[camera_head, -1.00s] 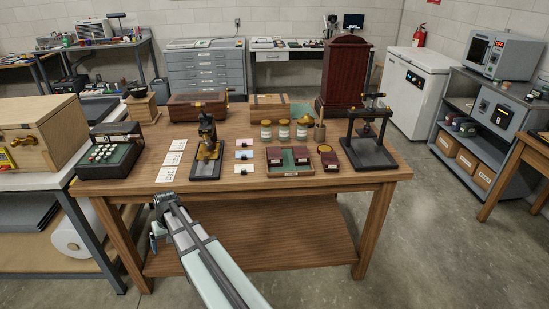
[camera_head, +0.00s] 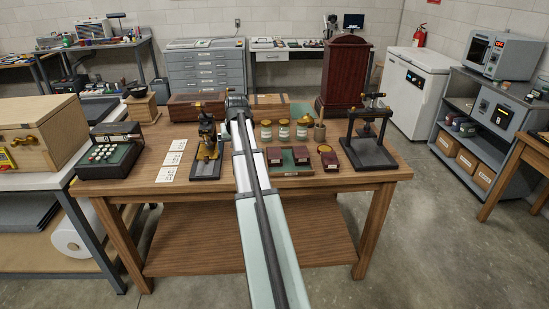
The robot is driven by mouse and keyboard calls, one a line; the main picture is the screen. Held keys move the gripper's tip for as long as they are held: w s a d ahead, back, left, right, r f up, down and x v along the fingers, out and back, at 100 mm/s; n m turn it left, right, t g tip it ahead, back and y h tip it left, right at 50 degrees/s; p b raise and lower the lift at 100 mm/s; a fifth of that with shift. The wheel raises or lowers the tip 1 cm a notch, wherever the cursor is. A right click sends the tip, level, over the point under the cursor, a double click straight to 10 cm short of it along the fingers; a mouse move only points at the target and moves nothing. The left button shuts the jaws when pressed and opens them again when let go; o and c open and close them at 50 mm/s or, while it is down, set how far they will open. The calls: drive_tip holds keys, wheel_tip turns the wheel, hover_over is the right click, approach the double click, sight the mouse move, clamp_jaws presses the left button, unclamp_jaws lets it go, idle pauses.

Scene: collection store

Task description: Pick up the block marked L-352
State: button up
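Dark red blocks with small pale labels stand on the wooden table: a left block (camera_head: 274,154) and a middle block (camera_head: 301,153) on a green tray (camera_head: 288,160), and a right block (camera_head: 330,162) just right of the tray. The labels are too small to read, so I cannot tell which one is L-352. My arm stretches over the table left of the tray, its dark end joint near the back of the table. My gripper's fingers do not show; the arm hides whatever is beyond that joint.
A microscope (camera_head: 207,150) stands left of my arm, with white cards (camera_head: 172,158) beside it. Several gold-lidded jars (camera_head: 284,130) stand behind the tray. A black press-like stand (camera_head: 368,150) is at right. Wooden boxes (camera_head: 198,104) and a tall red-brown case (camera_head: 345,75) line the back.

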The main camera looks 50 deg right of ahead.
drive_tip(key=m+h, duration=0.2)
approach(275, 153)
drive_tip(key=shift+w+d+f+g, duration=0.3)
drive_tip(key=shift+w+d+f, duration=0.35)
drive_tip(key=shift+w+f, duration=0.3)
drive_tip(key=shift+x, duration=3)
drive_tip(key=shift+s+a+f, duration=0.15)
drive_tip(key=shift+f, duration=0.2)
drive_tip(key=shift+c, duration=0.3)
drive_tip(key=c, duration=1.2)
drive_tip(key=shift+o, duration=0.2)
drive_tip(key=shift+r, duration=0.1)
